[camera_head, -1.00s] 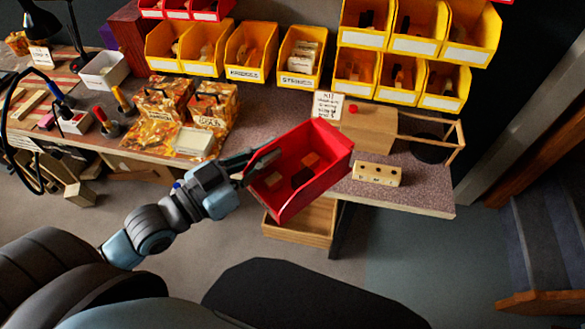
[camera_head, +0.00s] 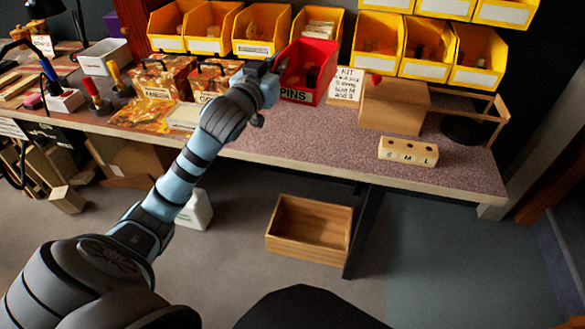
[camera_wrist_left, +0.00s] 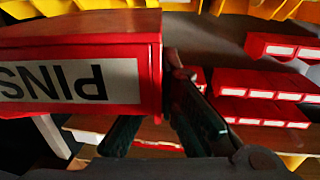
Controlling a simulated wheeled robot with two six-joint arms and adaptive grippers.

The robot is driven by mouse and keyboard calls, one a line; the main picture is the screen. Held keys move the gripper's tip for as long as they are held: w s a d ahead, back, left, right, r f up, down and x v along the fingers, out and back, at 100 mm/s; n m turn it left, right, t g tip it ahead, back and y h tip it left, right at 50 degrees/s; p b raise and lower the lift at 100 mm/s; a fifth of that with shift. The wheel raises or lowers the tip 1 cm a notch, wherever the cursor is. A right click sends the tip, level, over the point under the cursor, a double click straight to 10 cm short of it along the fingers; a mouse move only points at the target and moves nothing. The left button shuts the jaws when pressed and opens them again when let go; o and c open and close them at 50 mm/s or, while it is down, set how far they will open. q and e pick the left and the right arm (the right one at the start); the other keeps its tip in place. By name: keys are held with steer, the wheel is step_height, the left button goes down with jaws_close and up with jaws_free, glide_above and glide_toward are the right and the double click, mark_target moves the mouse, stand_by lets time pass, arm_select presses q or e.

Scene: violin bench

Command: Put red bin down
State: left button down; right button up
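The red bin (camera_head: 295,95), labelled PINS, is upright at the back of the bench, in front of the yellow bins and left of the small KIT sign. Dark and tan pieces show inside it. In the left wrist view the red bin (camera_wrist_left: 152,80) fills the upper left, its label upside down. My left gripper (camera_head: 276,68) is at the bin's left side, its fingers closed around the wall edge. I cannot tell whether the bin's base touches the bench. My right gripper is not in view.
Yellow bins (camera_head: 262,30) stand behind. The KIT sign (camera_head: 347,87) and a wooden box (camera_head: 393,105) are close on the right; a patterned case (camera_head: 215,80) is on the left. The bench (camera_head: 300,145) in front is clear. A wooden crate (camera_head: 308,228) sits below.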

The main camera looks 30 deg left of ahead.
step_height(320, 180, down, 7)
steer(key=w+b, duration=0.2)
steer(key=b, duration=0.3)
arm_select(q)
steer(key=a+f+b, duration=0.1)
steer(key=f+b, duration=0.1)
steer(key=f, duration=0.4)
steer(key=a+f+n+y+b, duration=0.1)
steer(key=f+b, duration=0.1)
steer(key=f, duration=0.4)
steer(key=a+f+y+b, duration=0.1)
steer(key=a+f+b, duration=0.1)
steer(key=f, duration=0.5)
steer(key=shift+w+n+g, duration=0.25)
steer(key=shift+n+g, duration=0.05)
steer(key=shift+f, duration=0.25)
steer(key=shift+r, duration=0.15)
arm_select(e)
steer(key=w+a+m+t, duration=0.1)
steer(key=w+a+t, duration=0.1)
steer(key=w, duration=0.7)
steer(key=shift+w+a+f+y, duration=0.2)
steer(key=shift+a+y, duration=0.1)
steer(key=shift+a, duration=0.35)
arm_select(q)
steer(key=c, duration=1.8)
jaws_free()
